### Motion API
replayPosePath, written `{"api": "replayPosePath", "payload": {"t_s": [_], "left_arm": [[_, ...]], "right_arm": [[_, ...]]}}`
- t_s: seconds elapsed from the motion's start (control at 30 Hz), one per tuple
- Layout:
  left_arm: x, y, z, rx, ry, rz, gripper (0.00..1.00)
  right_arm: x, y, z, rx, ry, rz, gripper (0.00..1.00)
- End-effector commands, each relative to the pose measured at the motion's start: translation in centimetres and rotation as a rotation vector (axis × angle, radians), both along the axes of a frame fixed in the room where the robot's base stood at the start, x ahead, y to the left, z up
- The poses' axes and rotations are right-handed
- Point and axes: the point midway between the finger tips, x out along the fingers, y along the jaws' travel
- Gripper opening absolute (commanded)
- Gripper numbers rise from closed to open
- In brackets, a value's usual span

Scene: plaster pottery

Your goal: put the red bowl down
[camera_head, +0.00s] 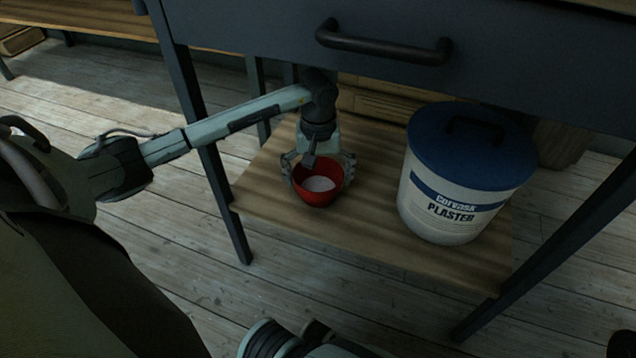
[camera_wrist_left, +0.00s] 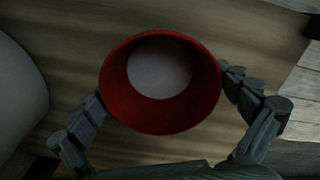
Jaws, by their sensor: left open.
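The red bowl (camera_head: 316,196) stands upright on the wooden lower shelf (camera_head: 262,203) of the table, with pale white content inside. My left gripper (camera_head: 319,173) is at the bowl from above, its open fingers on either side of it. In the left wrist view the bowl (camera_wrist_left: 160,84) sits between the two spread fingers (camera_wrist_left: 165,112). The right finger is very close to the bowl's wall; I cannot tell whether it touches. Part of the right side of the bowl is covered by a finger in the head view. At the bottom of the head view a part of my other arm may show, but its jaws do not.
A white plaster bucket (camera_head: 440,212) with a blue lid stands on the shelf to the right of the bowl. The dark drawer front with its handle (camera_head: 384,44) hangs above the shelf. Dark table legs (camera_head: 222,190) frame the shelf. The shelf's front left is clear.

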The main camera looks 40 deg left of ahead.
Motion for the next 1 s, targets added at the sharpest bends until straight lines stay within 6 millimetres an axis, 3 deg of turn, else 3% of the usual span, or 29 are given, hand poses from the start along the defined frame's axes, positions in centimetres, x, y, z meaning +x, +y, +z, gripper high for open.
{"api": "replayPosePath", "payload": {"t_s": [0.1,0.3,1.0], "left_arm": [[0.1,0.1,2.6,0.002,-0.003,-0.002,1.00],[0.0,0.0,5.0,0.001,-0.002,-0.002,1.00],[0.0,0.0,5.5,0.000,0.000,-0.002,1.00]], "right_arm": [[0.1,-0.1,0.1,0.009,0.023,0.000,0.00],[0.0,-0.3,-0.3,0.032,0.047,0.002,0.00],[0.1,-0.2,-0.6,0.031,0.055,0.003,0.00]]}}
